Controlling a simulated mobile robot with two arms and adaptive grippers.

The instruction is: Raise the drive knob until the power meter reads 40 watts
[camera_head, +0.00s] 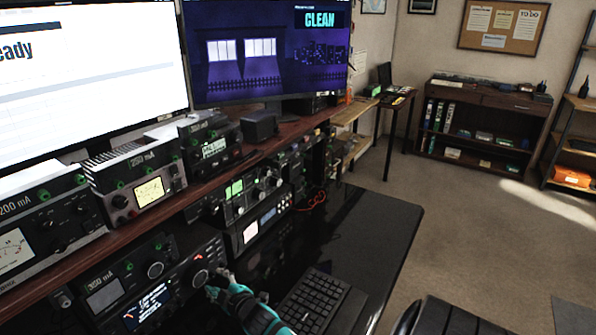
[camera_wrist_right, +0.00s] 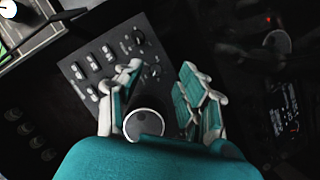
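My right gripper (camera_head: 216,284), teal and white, is at the front of a black radio (camera_head: 186,268) with a lit blue display (camera_head: 147,306), low in the head view. In the right wrist view its fingers (camera_wrist_right: 158,85) stand apart, with a gap between them. A round dark knob with a pale rim (camera_wrist_right: 143,123) shows between them, close to the left finger; contact is unclear. Labels naming the drive knob are not readable. A yellow-lit needle meter (camera_head: 150,193) and a white dial meter (camera_head: 12,249) are on the shelf; which is the power meter is unclear. My left gripper is out of view.
A keyboard (camera_head: 314,302) lies on the black desk (camera_head: 385,225) right of my gripper. Several radios with knobs line the desk's back under a wooden shelf (camera_head: 262,147). Two monitors stand above. The desk's far right part is clear.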

